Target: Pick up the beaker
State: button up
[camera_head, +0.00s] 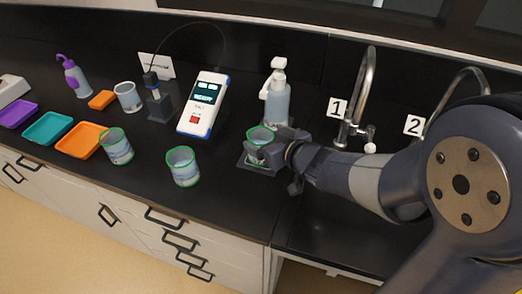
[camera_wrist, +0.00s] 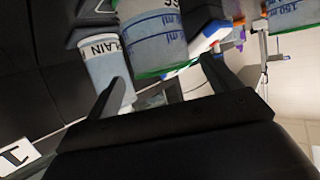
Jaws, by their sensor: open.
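A clear beaker (camera_head: 260,136) with a green rim and blue-grey contents stands upright on a dark square pad (camera_head: 244,163) on the black counter. My gripper (camera_head: 270,151) is at this beaker, reaching in from the right, and partly hides its lower side. In the wrist view the beaker (camera_wrist: 155,35) appears upside down, with scale marks, ahead of and between the two spread fingers of my gripper (camera_wrist: 164,70). The fingers are open; I cannot tell whether either touches the glass. Two similar green-rimmed beakers, a nearer one (camera_head: 184,168) and a left one (camera_head: 117,148), stand on the counter.
A pump bottle (camera_head: 277,102) stands just behind the beaker. A white and blue meter (camera_head: 204,105) is left of it. Coloured trays (camera_head: 47,129) lie at the left. Taps (camera_head: 367,85) marked 1 and 2 rise at the right. The counter's front edge is close.

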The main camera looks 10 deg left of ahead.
aim_at(254, 132)
jog(key=x, duration=0.5)
jog(key=shift+s+a, duration=0.1)
jog(key=shift+a, duration=0.05)
jog(key=c, duration=1.4)
jog(key=shift+r, duration=0.1)
